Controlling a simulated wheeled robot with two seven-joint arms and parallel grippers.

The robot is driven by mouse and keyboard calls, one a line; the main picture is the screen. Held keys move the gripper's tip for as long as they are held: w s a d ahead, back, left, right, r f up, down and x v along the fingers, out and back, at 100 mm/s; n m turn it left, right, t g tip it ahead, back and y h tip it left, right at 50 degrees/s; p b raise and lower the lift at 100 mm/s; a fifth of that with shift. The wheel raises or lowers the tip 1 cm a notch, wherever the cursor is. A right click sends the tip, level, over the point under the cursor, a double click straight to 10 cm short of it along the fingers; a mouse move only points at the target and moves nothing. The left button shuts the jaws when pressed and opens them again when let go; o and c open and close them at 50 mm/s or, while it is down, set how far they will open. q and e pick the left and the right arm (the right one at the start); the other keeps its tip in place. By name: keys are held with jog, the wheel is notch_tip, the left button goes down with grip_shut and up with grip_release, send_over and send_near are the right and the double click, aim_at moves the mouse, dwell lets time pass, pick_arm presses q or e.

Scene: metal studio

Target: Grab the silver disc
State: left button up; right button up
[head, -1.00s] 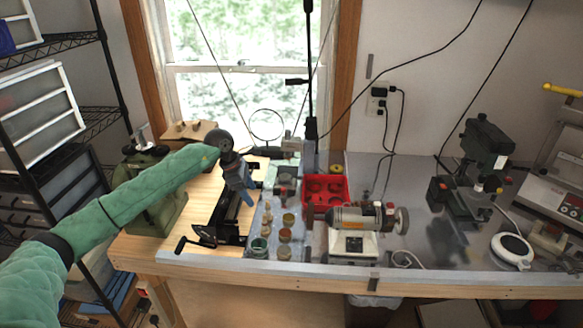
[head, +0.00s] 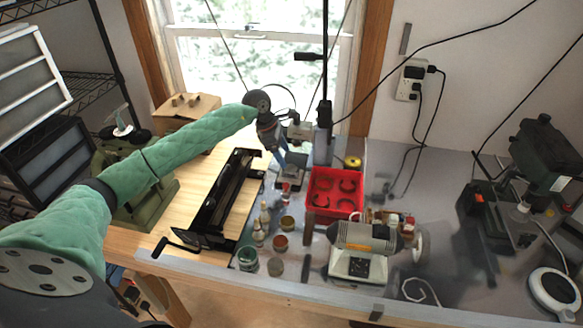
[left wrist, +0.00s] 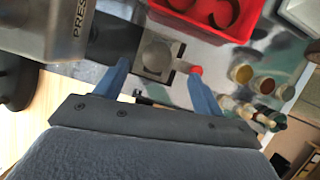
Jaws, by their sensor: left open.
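The silver disc (left wrist: 155,56) lies on a square metal block (left wrist: 160,72) in the left wrist view, beside a grey machine marked "PRES" (left wrist: 60,25). My left gripper (left wrist: 160,88) is open, with its blue fingers apart on either side of the disc in that view. Nothing is held between them. In the head view the left gripper (head: 286,162) points down over the small metal press area at the back of the bench. The disc is hard to make out there. My right gripper is not in view.
A red tray (head: 322,206) with dark rings stands right of the gripper. Small jars (head: 280,243) stand in front. A black rail-like tool (head: 228,200) lies left. A small grinder-like machine (head: 358,240) stands front right. A red knob (left wrist: 195,70) is close to the right-hand finger.

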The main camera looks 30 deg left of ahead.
aim_at(290, 168)
pick_arm(q)
jog(key=shift+a+p+x, duration=0.1)
jog(key=shift+p+x, duration=0.05)
jog(key=shift+x, duration=1.15)
jog(key=shift+a+p+x, duration=0.15)
jog(key=shift+x, duration=1.15)
jog(key=shift+w, duration=0.15)
jog(key=c, duration=1.1)
